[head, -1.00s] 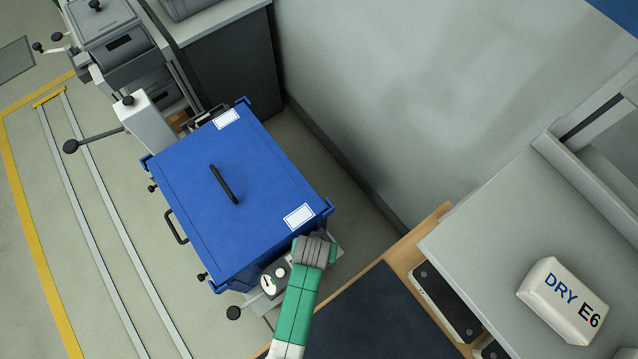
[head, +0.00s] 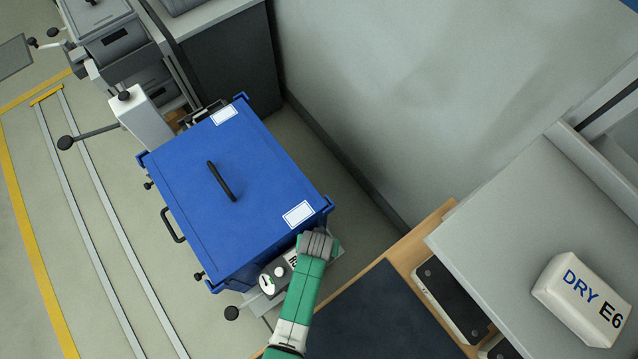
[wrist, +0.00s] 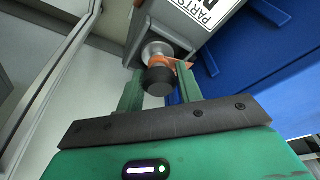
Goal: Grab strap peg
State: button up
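In the wrist view, a peg with a black round end (wrist: 159,82) and a silver metal collar sticks out from a grey box labelled PARTS. An orange piece, perhaps the strap, sits around its base on the right. My gripper (wrist: 160,88) has green fingers spread to either side of the peg. A narrow gap shows between the peg and the right finger; contact on the left is hard to judge.
The blue crate (head: 232,185) with a black lid handle fills the middle of the head view. A white DRY E6 pack (head: 582,300) lies on a grey counter (head: 510,225) at right.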

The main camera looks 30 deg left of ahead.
grip_shut()
notch_tip(320, 180, up, 10)
jog(key=p, duration=0.3)
